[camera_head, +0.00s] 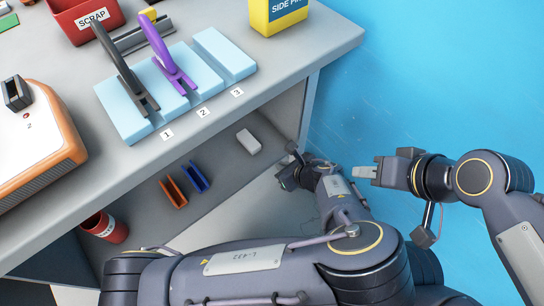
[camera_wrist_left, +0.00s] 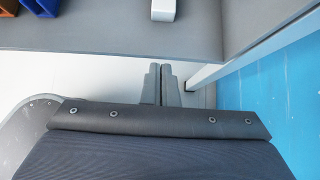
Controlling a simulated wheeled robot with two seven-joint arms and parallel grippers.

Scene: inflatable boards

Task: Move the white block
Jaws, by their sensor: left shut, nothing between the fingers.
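The white block (camera_head: 248,141) lies on the lower shelf (camera_head: 222,160) under the table, near its right end. It also shows at the top edge of the left wrist view (camera_wrist_left: 163,10), partly cut off. My left gripper (camera_head: 292,152) is at the right of the shelf, to the right of the block and apart from it. In the left wrist view its two fingers (camera_wrist_left: 161,68) are together and empty, with the block beyond their tips. My right gripper (camera_head: 364,172) is further right over the blue floor, away from the block; its finger gap is unclear.
A blue holder (camera_head: 195,177) and an orange holder (camera_head: 173,191) stand left on the shelf. A red cup (camera_head: 104,227) is further left. The tabletop (camera_head: 75,62) overhangs the shelf, and a table leg (camera_head: 309,110) stands near my left gripper.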

